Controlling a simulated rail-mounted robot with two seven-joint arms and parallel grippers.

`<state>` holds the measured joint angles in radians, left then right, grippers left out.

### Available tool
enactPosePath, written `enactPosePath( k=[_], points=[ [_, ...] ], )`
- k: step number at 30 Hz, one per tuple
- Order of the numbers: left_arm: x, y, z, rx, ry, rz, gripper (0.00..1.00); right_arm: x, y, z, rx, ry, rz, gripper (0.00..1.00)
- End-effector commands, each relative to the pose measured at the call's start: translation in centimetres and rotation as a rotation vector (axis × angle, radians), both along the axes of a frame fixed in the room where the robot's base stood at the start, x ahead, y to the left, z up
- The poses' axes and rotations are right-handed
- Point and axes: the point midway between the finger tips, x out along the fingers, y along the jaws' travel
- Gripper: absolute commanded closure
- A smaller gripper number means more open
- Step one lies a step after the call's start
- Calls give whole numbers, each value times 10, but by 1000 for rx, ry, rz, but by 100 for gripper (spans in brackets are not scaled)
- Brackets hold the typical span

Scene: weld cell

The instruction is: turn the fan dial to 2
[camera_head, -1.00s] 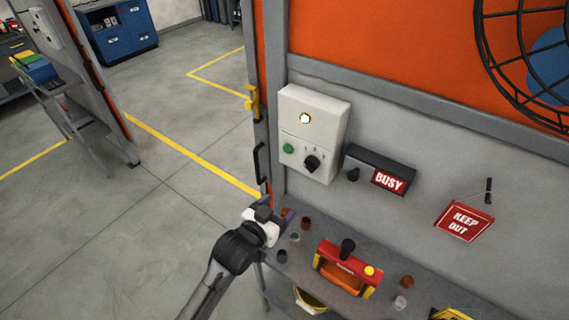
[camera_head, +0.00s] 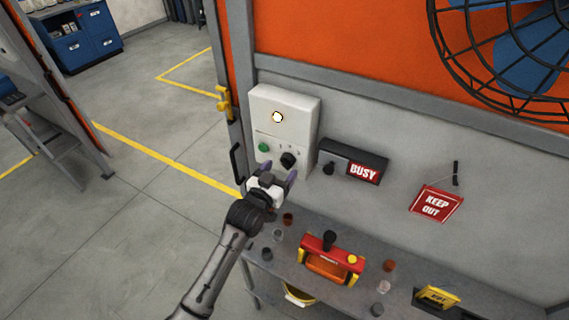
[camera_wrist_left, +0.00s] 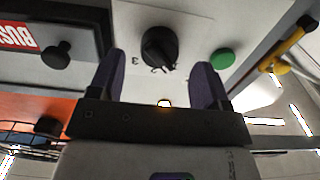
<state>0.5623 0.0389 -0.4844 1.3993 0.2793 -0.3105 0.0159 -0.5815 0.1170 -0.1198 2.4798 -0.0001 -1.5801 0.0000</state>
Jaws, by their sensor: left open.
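The fan dial (camera_head: 288,160) is a black knob at the lower right of a white control box (camera_head: 296,104) on the grey wall. A green button (camera_head: 264,147) and a lit lamp (camera_head: 277,117) share the box. My left gripper (camera_head: 279,171) is open and empty just in front of and below the dial. In the left wrist view, the dial (camera_wrist_left: 159,45) appears beyond the gap between my two purple fingertips (camera_wrist_left: 158,64), apart from both. A number 3 shows beside the dial; I cannot tell its exact setting. My right gripper is not in view.
A black box with a BUSY sign (camera_head: 364,171) and its own knob (camera_head: 328,169) is right of the control box. A bench (camera_head: 400,295) below holds a red-and-yellow fixture (camera_head: 332,260) and small cups. A caged fan (camera_head: 510,50) is at upper right.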

Motion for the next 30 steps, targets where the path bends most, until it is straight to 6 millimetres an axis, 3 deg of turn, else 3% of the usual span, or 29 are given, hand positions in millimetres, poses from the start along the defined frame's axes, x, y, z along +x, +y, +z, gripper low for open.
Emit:
enactPosePath(
  k=[9,23,30],
  points=[
    [24,-12,0,0,0,0,29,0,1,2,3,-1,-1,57],
    [28,-15,0,0,0,0,29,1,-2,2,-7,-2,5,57],
    [28,-15,0,0,0,0,51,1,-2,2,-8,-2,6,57]
  ],
)
